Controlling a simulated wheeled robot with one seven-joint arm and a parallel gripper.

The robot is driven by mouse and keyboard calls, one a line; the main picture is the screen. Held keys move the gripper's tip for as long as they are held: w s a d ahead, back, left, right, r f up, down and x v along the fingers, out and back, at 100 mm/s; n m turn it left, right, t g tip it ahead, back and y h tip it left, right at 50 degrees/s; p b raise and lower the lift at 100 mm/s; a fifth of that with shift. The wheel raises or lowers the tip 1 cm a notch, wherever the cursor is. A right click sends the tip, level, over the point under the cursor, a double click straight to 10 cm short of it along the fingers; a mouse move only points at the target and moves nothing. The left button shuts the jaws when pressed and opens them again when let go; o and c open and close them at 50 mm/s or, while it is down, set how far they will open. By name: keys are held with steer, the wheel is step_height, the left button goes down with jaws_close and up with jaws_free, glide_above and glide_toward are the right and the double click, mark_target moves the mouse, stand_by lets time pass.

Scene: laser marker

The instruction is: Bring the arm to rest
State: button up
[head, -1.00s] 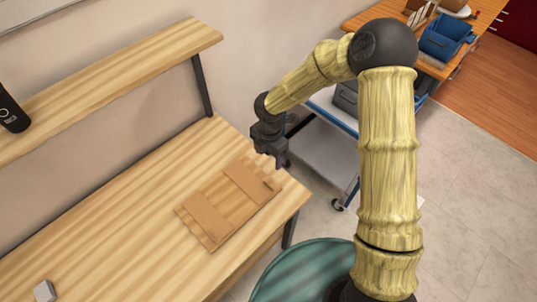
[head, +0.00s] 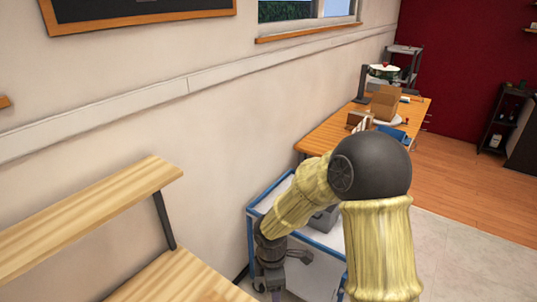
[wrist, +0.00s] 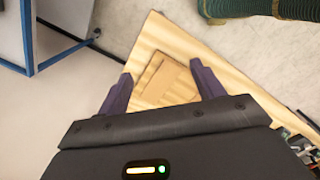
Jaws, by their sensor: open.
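My gripper (wrist: 160,70) is open and empty in the wrist view, with its two dark fingers apart. In the head view my gripper (head: 271,288) hangs near the bottom edge, in front of the blue-framed cart, and its fingertips are hard to make out. My arm is bent, with its dark elbow high at the right. In the wrist view a brown wooden board (wrist: 165,78) lies on the light wooden table (wrist: 148,42), showing between the fingers and apart from them.
A blue-framed cart (head: 255,222) stands behind the arm. A desk (head: 332,133) with boxes is farther back. A wooden shelf (head: 95,208) is at the left above the table. A green round object (wrist: 240,8) shows at the wrist view's top. Bare floor shows at the right.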

steer(key=s+d+r+m+t, duration=0.1)
steer(key=s+d+r+m, duration=0.3)
steer(key=d+m, duration=0.3)
steer(key=s+d+r+m+t, duration=0.1)
steer(key=s+d+r+m, duration=0.4)
steer(key=m, duration=0.7)
steer(key=shift+d+r+m+y, duration=0.3)
steer(key=shift+d, duration=0.75)
